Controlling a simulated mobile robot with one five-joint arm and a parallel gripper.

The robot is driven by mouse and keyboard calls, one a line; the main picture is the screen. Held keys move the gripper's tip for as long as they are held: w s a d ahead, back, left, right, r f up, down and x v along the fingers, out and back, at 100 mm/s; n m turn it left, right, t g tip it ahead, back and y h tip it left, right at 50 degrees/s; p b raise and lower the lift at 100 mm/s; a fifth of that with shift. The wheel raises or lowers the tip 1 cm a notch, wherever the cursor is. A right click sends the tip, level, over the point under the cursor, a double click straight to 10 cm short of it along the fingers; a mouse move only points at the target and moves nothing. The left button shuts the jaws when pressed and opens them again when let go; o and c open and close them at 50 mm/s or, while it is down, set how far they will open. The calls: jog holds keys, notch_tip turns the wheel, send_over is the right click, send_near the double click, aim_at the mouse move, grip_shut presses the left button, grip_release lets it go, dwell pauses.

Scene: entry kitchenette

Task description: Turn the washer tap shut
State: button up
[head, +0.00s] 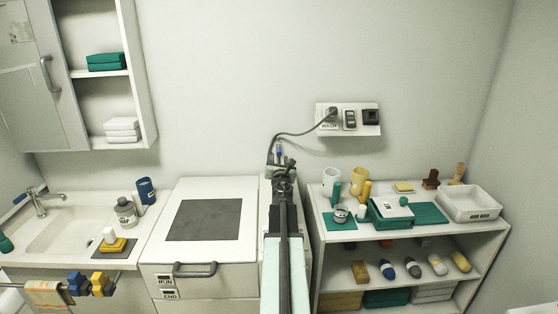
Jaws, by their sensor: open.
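The washer (165,252) is a white box with a dark grey square on its lid, a bar handle and RUN and END labels on its front. A small blue part (278,150), which looks like the washer tap's handle, shows low on the back wall just right of the washer. My gripper (281,162) is at the end of my arm, in front of and close to it. It is open, and I see nothing held in it. The arm and gripper hide most of the tap. I cannot tell whether they touch or how the handle is turned.
A grey cable (293,134) runs from the wall socket plate (347,119) down behind my gripper. A shelf unit (405,245) with cups, a tray and bottles stands close on the right. A sink (58,236) is at left, below an open cabinet (103,75). The wall above my gripper is bare.

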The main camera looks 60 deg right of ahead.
aim_at(279, 151)
jog(key=x, duration=0.8)
jog(key=shift+s, duration=0.1)
grip_shut()
dwell(1.2)
